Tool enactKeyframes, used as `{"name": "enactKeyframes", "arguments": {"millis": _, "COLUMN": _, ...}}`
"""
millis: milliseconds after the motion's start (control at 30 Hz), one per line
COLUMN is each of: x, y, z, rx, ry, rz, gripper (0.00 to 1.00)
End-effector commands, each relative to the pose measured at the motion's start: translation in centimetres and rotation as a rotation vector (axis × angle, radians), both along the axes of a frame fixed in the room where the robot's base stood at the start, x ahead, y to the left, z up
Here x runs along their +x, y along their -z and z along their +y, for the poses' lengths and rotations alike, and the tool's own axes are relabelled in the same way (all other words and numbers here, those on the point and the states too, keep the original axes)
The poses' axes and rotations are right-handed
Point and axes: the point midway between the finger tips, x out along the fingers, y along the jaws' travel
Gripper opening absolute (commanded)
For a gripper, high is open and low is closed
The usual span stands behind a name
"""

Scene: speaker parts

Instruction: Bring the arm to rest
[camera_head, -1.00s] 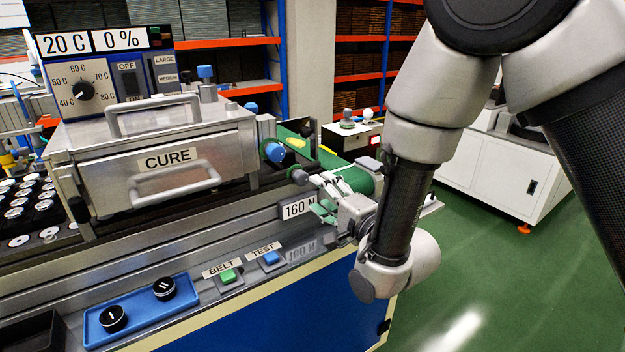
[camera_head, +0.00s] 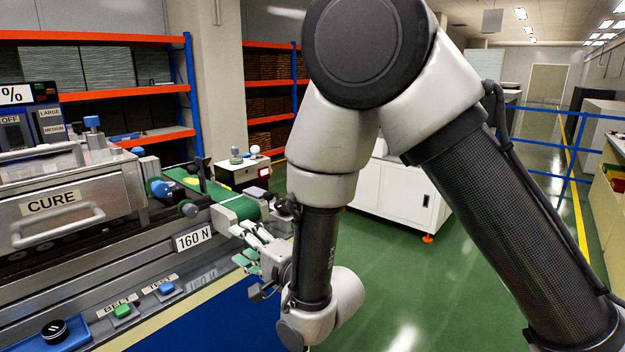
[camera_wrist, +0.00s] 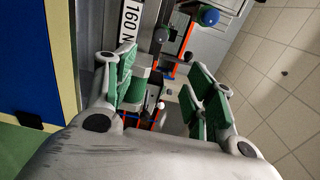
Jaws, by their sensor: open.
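My gripper (camera_head: 254,250) is at the right end of the workbench, just in front of the green conveyor belt (camera_head: 236,207) and near the 160 N label (camera_head: 194,237). In the wrist view my gripper (camera_wrist: 165,85) shows its green-padded fingers spread apart with nothing between them. The arm is folded, its elbow high and its forearm hanging down. The wrist view is turned on its side, with the 160 N label (camera_wrist: 129,22) at its top left. Part of the gripper is hidden behind my wrist in the head view.
A steel CURE drawer (camera_head: 62,207) stands on the bench at left. BELT (camera_head: 122,311) and TEST (camera_head: 167,288) buttons sit on the front ledge. A white cabinet (camera_head: 400,195) stands behind my arm. Green floor (camera_head: 400,290) is open at right, with blue railings (camera_head: 575,150) beyond.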

Motion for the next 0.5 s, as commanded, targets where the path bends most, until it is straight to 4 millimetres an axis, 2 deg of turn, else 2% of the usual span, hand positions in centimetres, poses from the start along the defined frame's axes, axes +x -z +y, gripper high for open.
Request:
{"name": "enactKeyframes", "arguments": {"millis": 167, "x": 0.0, "y": 0.7, "z": 0.0, "rx": -0.069, "ry": -0.001, "rz": -0.037, "gripper": 0.54}}
{"name": "enactKeyframes", "arguments": {"millis": 367, "x": -0.3, "y": 3.5, "z": -0.1, "rx": -0.232, "ry": -0.021, "rz": -0.046, "gripper": 0.54}}
{"name": "enactKeyframes", "arguments": {"millis": 500, "x": -0.8, "y": 6.1, "z": -0.4, "rx": -0.379, "ry": -0.052, "rz": -0.043, "gripper": 0.54}}
